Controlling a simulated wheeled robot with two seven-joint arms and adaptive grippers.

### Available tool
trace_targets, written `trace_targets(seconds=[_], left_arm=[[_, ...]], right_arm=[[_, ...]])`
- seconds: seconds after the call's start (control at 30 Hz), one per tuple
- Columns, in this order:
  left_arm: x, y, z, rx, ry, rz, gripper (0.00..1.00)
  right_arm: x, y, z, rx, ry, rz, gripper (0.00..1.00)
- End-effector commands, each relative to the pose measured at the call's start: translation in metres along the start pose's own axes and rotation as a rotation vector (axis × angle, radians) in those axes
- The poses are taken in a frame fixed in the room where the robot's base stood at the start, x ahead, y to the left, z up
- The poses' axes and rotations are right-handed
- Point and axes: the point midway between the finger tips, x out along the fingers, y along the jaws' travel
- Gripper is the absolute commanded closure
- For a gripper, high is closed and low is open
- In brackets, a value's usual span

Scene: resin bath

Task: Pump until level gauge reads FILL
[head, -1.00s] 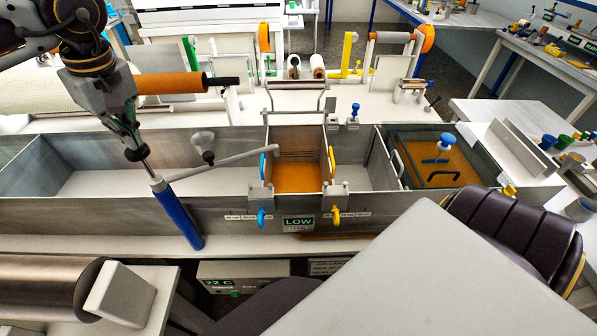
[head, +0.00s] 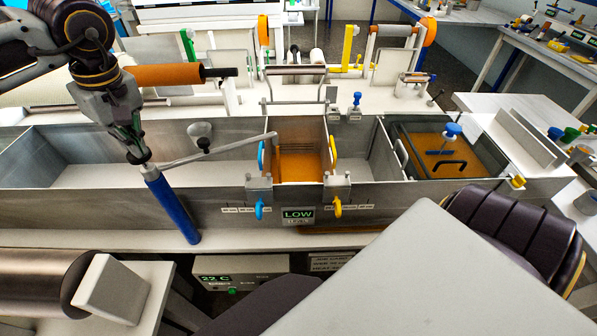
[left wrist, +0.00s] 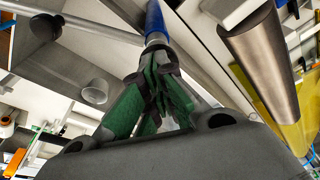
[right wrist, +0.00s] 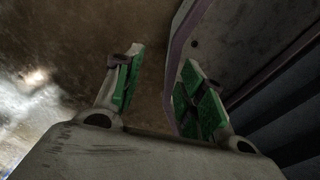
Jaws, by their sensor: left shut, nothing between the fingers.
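The blue pump (head: 172,208) stands at the left front of the metal bath, its thin grey spout (head: 215,150) reaching to the orange resin compartment (head: 299,158). My left gripper (head: 138,158) is shut with its fingertips at the pump's top, holding nothing; little of the plunger rod shows between them. In the left wrist view the closed green-padded fingers (left wrist: 160,85) point at the blue barrel (left wrist: 155,18). The level gauge (head: 298,215) on the bath's front reads LOW in green. My right gripper (right wrist: 160,72) is open and empty in the right wrist view.
Blue (head: 259,207) and yellow (head: 337,205) handles flank the gauge. A lidded resin tank (head: 445,155) is to the right. A grey funnel-like cup (head: 200,130) is beside the spout. A large metal roller (head: 40,280) lies at the front left.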

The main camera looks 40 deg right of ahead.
Motion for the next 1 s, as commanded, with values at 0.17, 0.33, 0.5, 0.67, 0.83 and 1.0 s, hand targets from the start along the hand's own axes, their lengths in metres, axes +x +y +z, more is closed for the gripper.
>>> trace_targets(seconds=[0.17, 0.33, 0.5, 0.67, 0.83, 1.0], left_arm=[[-0.005, 0.000, -0.001, 0.001, -0.002, -0.002, 1.00], [-0.022, 0.000, -0.004, 0.000, -0.001, -0.003, 1.00], [-0.038, 0.000, -0.008, 0.000, -0.001, -0.002, 1.00], [-0.053, 0.000, -0.011, 0.000, -0.001, -0.002, 1.00], [-0.061, 0.000, -0.013, 0.000, -0.001, -0.002, 1.00], [-0.061, 0.000, -0.012, 0.000, -0.001, -0.001, 1.00]], right_arm=[[-0.005, -0.008, -0.003, 0.001, 0.003, -0.009, 0.60], [-0.015, -0.013, -0.005, 0.000, 0.004, -0.015, 0.60], [-0.025, -0.013, -0.006, 0.000, 0.004, -0.015, 0.60], [-0.034, -0.013, -0.007, 0.000, 0.003, -0.015, 0.60], [-0.039, -0.011, -0.007, 0.000, 0.003, -0.014, 0.60], [-0.038, -0.009, -0.006, -0.001, 0.002, -0.012, 0.60]])
